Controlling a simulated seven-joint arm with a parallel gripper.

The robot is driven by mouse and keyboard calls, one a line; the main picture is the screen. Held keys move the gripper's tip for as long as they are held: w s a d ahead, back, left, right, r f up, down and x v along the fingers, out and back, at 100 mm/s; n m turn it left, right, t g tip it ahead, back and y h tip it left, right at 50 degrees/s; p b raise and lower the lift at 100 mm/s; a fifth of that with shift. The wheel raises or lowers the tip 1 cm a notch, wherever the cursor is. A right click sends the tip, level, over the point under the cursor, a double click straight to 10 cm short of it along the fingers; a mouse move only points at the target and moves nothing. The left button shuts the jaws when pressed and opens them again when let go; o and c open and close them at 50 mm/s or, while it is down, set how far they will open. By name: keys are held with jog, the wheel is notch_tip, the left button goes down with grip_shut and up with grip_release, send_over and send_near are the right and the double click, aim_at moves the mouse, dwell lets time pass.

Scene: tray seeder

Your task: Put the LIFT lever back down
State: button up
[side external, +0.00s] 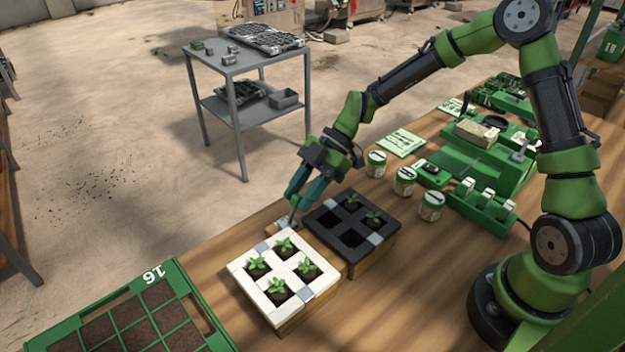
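My gripper (298,201) points down at the far edge of the workbench, behind the white and black plant trays. Its two teal fingers are low, close to a thin grey upright piece (292,217) that may be the LIFT lever. A small pale plate (277,227) lies at its foot; its lettering is too small to read. I cannot tell whether the fingers touch the grey piece or are shut on it. A green block with several pale upright tabs (487,198) stands at the right, away from my gripper.
The white tray (246,283) holds several seedlings. The black tray (386,247) beside it holds seedlings in some cells. Green-and-white pots (404,181) stand to the right. A green crate marked 16 (197,305) is at the lower left. A grey cart (235,66) stands beyond the bench.

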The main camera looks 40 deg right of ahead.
jog(key=shift+o, duration=1)
jog(key=v, duration=1.7)
jog(key=s+d+f+m+t+h, duration=0.15)
jog(key=s+m+h, duration=0.55)
jog(key=m, duration=0.9)
jog(key=s+a+r+m+t, duration=0.2)
jog(key=s+r+m+t, duration=0.4)
jog(key=s, duration=0.5)
jog(key=shift+a+r+h, duration=0.3)
jog(key=shift+a+r, duration=0.1)
jog(key=shift+r, duration=0.25)
